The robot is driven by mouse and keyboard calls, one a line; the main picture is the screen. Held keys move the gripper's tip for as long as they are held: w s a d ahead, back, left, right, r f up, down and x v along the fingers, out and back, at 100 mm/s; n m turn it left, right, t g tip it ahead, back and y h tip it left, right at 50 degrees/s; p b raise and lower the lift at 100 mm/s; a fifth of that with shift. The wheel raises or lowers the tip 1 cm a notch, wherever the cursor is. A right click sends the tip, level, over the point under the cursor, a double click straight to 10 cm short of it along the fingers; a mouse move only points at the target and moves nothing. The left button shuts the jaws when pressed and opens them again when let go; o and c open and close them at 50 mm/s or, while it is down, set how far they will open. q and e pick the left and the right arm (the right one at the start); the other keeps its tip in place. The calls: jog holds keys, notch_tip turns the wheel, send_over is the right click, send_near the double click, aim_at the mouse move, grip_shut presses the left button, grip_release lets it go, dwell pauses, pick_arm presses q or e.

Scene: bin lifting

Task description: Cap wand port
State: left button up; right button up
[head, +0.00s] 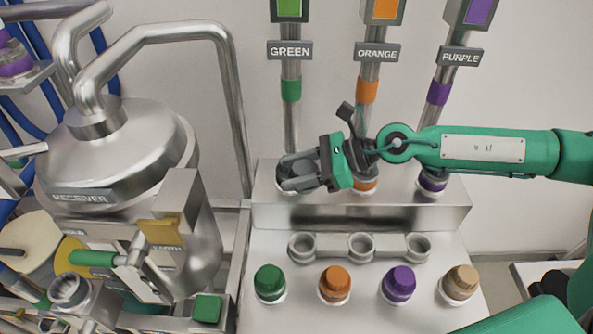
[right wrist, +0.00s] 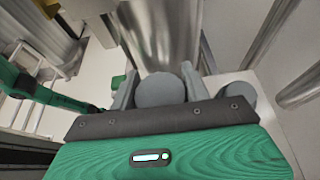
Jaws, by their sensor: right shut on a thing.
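My right gripper (head: 296,172) reaches in from the right and points left at the foot of the green wand (head: 291,125). It is shut on a grey round piece (right wrist: 162,90), seen between the fingers in the right wrist view; the gripper hides most of it in the head view. The orange wand (head: 366,90) and purple wand (head: 437,92) stand upright behind my arm. Green cap (head: 270,282), orange cap (head: 335,285), purple cap (head: 399,283) and tan cap (head: 460,283) sit in a front row. My left gripper is out of view.
Three open grey rings (head: 361,247) stand between the caps and the metal wand block (head: 410,215). A steel receiver (head: 120,150) with pipes, a valve and a yellow earth tag (head: 162,232) fills the left. A second grey round part (right wrist: 237,95) shows beside my fingers.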

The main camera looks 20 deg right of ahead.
jog(key=shift+r+p, duration=0.8)
jog(key=shift+r, duration=0.5)
jog(key=shift+a, duration=0.1)
